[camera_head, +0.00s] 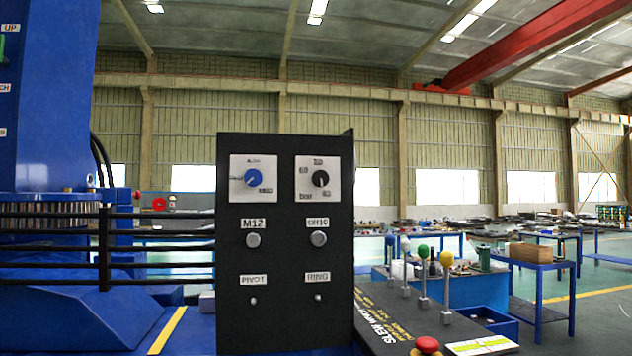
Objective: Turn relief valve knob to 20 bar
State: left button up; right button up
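A black control box (285,215) stands upright in the middle of the head view. At its upper right is a white plate marked "bar" with a small black knob (320,178). The knob's pointer direction and the small scale numbers are too blurred to read surely. At the upper left is another white plate with a blue knob (252,177). Neither of my grippers shows in this view, and nothing touches the knobs.
Below the knobs are round buttons labelled M12 (253,240) and DN10 (319,238), and small PIVOT and RING switches. Black rails (105,250) and a blue machine stand left. A lever panel (430,322) with coloured ball-topped levers and a red button is at right.

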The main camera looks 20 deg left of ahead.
aim_at(321, 178)
jog(key=i+l+u, duration=0.1)
jog(key=u, duration=0.25)
jog(key=l+u, duration=0.15)
jog(key=u, duration=0.2)
jog(key=i+l+u, duration=0.1)
jog(key=u, duration=0.25)
jog(key=l+u, duration=0.25)
jog(key=l, duration=0.2)
jog(key=l+u, duration=0.3)
jog(key=l, duration=0.2)
jog(key=l+u, duration=0.15)
jog(key=l, duration=0.8)
